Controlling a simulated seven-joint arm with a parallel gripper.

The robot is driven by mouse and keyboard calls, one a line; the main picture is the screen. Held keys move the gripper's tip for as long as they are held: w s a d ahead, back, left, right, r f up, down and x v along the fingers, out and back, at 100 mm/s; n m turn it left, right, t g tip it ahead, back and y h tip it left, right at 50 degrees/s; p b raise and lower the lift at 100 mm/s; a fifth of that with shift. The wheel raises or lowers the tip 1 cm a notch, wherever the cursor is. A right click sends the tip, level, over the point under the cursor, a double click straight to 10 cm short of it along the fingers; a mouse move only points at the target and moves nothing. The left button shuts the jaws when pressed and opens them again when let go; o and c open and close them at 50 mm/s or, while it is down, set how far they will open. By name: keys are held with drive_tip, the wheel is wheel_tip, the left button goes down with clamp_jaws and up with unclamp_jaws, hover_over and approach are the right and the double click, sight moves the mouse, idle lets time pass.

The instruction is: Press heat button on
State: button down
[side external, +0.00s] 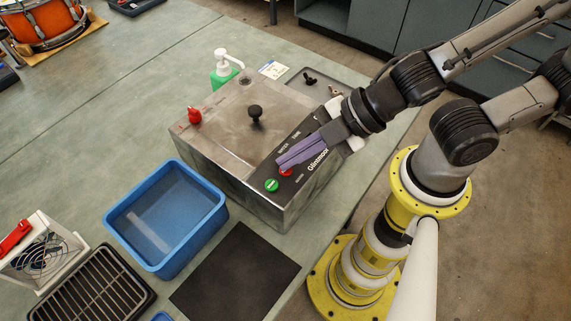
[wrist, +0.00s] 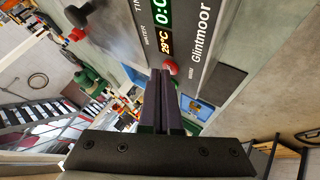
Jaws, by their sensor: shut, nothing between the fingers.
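The steel machine (side external: 226,126) marked Glintmoor stands on the bench in the side view. Its dark control panel (side external: 300,185) carries a green button (side external: 271,185) and a red button (side external: 286,172). I cannot read which label belongs to each button. My gripper (side external: 281,163) is shut and empty, its purple fingers reaching over the panel close to the red button and partly covering it. In the wrist view the fingertips (wrist: 160,72) are right beside the red button (wrist: 170,67); contact cannot be told. An orange display (wrist: 166,41) reads 29°C. The fingers hide part of the panel.
A black lid knob (side external: 255,113) and a red knob (side external: 194,115) stick up from the machine. A blue tub (side external: 137,246), a black mat (side external: 236,272) and a black rack (side external: 97,290) lie in front.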

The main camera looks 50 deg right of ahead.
sight(292, 169)
idle(0.3)
drive_tip(key=shift+r, duration=0.45)
drive_tip(key=shift+r, duration=0.1)
drive_tip(key=shift+r, duration=2.95)
drive_tip(key=w+d+r+m+t+h, duration=0.1)
drive_tip(key=w+d+r+m+h, duration=0.1)
drive_tip(key=d+m, duration=0.3)
drive_tip(key=w+d+r+m+t+h, duration=0.2)
drive_tip(key=w+d+r, duration=0.1)
drive_tip(key=d, duration=0.5)
drive_tip(key=s+d+f+m+g+h, duration=0.2)
drive_tip(key=s+d+m+g, duration=0.2)
drive_tip(key=s+d+m, duration=0.3)
drive_tip(key=s+m, duration=0.2)
drive_tip(key=m, duration=0.1)
drive_tip(key=shift+s+d+f, duration=0.15)
drive_tip(key=shift+s, duration=0.25)
